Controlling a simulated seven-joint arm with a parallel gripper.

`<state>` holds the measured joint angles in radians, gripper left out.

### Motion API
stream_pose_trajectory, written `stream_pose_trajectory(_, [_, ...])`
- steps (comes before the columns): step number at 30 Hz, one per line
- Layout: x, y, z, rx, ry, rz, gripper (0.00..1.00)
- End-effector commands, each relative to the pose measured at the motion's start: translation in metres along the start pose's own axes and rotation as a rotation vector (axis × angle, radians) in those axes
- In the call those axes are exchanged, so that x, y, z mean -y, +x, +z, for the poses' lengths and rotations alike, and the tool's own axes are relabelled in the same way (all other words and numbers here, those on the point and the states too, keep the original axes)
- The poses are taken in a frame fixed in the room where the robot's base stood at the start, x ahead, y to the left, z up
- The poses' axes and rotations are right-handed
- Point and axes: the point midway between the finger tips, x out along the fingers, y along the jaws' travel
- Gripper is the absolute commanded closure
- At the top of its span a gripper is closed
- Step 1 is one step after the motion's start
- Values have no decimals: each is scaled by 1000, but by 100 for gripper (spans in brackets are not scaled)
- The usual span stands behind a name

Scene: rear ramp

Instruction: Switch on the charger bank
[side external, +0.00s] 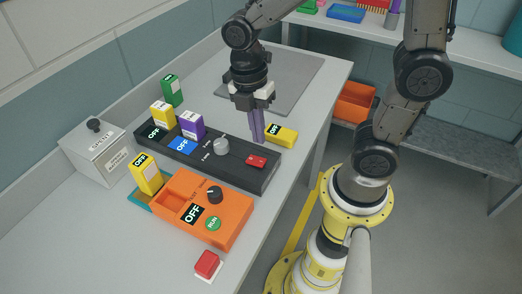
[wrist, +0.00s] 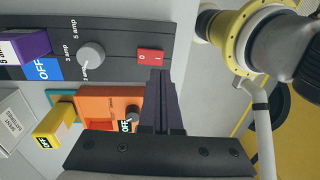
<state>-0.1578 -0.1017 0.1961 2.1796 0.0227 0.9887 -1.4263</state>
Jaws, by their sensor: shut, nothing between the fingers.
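The charger bank is a long dark box (side external: 235,168) with a grey knob (side external: 221,147) and a red rocker switch (side external: 256,161) at its right end. The rocker also shows in the wrist view (wrist: 151,56), marked 0 and 1; which side is pressed I cannot tell. A blue OFF label (side external: 182,145) and a black OFF label are on the bank. A yellow block (side external: 162,115) and a purple block (side external: 191,126) stand at its left part. My gripper (side external: 257,139) is shut and empty, pointing down above the bank's right end. In the wrist view its fingertips (wrist: 160,75) appear beside the rocker.
An orange box (side external: 228,225) with a black knob, OFF label and green RUN button stands in front. A red button (side external: 207,264) is near the front edge. A yellow block (side external: 282,136) lies behind the bank. A white box (side external: 98,150) stands left. A grey mat (side external: 275,80) lies clear behind.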

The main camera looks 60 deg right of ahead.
Motion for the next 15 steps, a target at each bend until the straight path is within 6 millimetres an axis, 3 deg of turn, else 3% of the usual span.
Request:
stream_pose_trajectory(6, [1,39,0,1,-1,-5,100])
stream_pose_trajectory(15, [0,61,0,0,0,-1,100])
